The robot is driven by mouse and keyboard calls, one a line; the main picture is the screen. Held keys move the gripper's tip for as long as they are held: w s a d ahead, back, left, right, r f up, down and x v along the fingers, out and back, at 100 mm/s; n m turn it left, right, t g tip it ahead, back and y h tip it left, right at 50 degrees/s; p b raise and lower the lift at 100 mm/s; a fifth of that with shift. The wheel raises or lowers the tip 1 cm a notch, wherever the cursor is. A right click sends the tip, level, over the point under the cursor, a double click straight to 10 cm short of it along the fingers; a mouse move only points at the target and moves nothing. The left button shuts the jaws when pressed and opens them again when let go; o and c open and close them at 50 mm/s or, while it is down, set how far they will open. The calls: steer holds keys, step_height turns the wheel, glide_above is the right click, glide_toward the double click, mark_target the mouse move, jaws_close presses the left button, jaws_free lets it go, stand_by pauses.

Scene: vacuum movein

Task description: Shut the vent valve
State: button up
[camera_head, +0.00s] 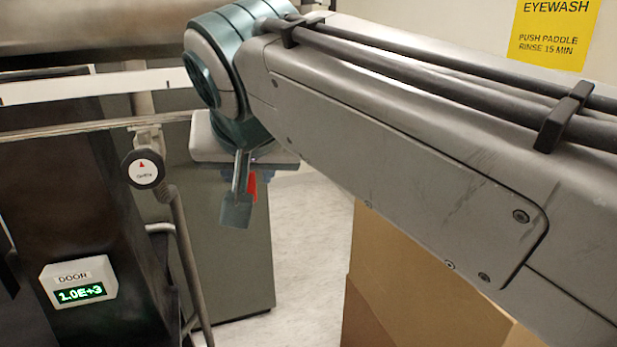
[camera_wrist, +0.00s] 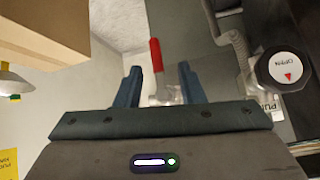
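A red lever handle (camera_wrist: 156,55) shows in the wrist view, with a pale metal valve body (camera_wrist: 166,96) at its base. The lever points away from my gripper (camera_wrist: 160,80), whose two dark fingers are apart on either side of the valve body. Whether they touch it I cannot tell. In the head view the red lever (camera_head: 252,187) shows partly behind my gripper (camera_head: 237,205); the valve body is mostly hidden there.
A grey cabinet (camera_head: 225,270) stands behind my gripper. Cardboard boxes (camera_head: 400,290) stand below my arm. A bent pipe (camera_head: 185,260) runs below the knob. Pale floor (camera_head: 310,230) is clear between cabinet and boxes.

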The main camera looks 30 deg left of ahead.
steer(key=v, duration=0.6)
steer(key=shift+d+r, duration=0.2)
steer(key=shift+s, duration=0.15)
steer(key=w+d+f+m+h+p, duration=0.1)
steer(key=w+d+f+h+p, duration=0.1)
steer(key=w+d+f, duration=0.45)
steer(key=w+d+f+m+h+p, duration=0.1)
steer(key=w+d+f+m+h, duration=0.15)
steer(key=d, duration=0.65)
steer(key=w+d+f+m+h+p, duration=0.1)
steer(key=w+d+f+p, duration=0.1)
steer(key=w+d+f, duration=0.45)
steer(key=s+d+f+m+g+p, duration=0.1)
steer(key=s+d+f, duration=0.3)
steer(key=d, duration=0.6)
steer(key=s+d+f+m+g+p, duration=0.2)
steer(key=s+d+f, duration=0.3)
steer(key=d, duration=0.4)
steer(key=shift+d+f+h, duration=0.4)
steer(key=shift+f+h, duration=0.05)
steer(key=shift+f, duration=0.25)
steer(key=shift+a+m, duration=0.15)
steer(key=shift+m, duration=0.1)
